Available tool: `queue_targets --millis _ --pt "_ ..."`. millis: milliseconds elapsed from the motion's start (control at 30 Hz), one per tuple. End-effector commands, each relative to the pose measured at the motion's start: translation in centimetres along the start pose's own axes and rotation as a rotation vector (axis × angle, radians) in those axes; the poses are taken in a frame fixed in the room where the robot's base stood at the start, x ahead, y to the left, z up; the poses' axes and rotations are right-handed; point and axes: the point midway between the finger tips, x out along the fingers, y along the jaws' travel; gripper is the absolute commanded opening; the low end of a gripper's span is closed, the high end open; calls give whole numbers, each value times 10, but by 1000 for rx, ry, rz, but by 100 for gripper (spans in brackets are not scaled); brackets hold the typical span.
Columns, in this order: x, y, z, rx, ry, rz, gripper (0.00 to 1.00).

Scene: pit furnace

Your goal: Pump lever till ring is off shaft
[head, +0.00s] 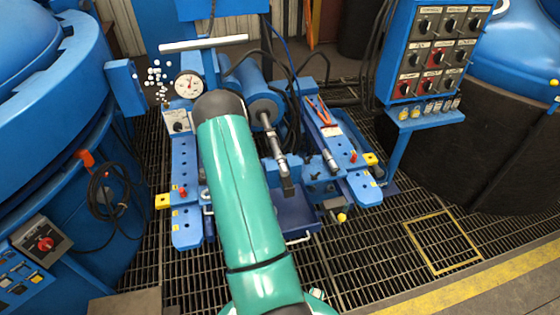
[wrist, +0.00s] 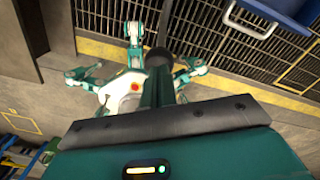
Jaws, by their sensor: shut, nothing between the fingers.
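A blue hydraulic cylinder (head: 264,110) lies in the middle of a blue rig in the head view. A pale crossbar (head: 204,43) stands behind the gauge (head: 188,84) and looks like the pump lever's handle. My teal arm covers the middle of the rig. My gripper's fingers show in neither view. The wrist view looks back at my own body and shows no lever or ring.
A red-handled tool (head: 321,111) lies on the right rail. A switch panel (head: 435,55) stands at the right, and large blue vessels flank the rig. The grated floor (head: 370,255) is open in front. A yellow floor stripe (head: 490,288) crosses the lower right.

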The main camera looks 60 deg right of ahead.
Motion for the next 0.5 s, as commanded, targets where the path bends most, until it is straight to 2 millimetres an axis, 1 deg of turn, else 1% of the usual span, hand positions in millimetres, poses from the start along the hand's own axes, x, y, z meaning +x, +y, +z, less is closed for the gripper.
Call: queue_targets --millis 167,467,500 --pt "-8 -1 3 -4 -3 0 0" --pt "-29 -3 6 -4 -1 -2 0" --pt "-34 -3 8 -8 -1 -3 0"
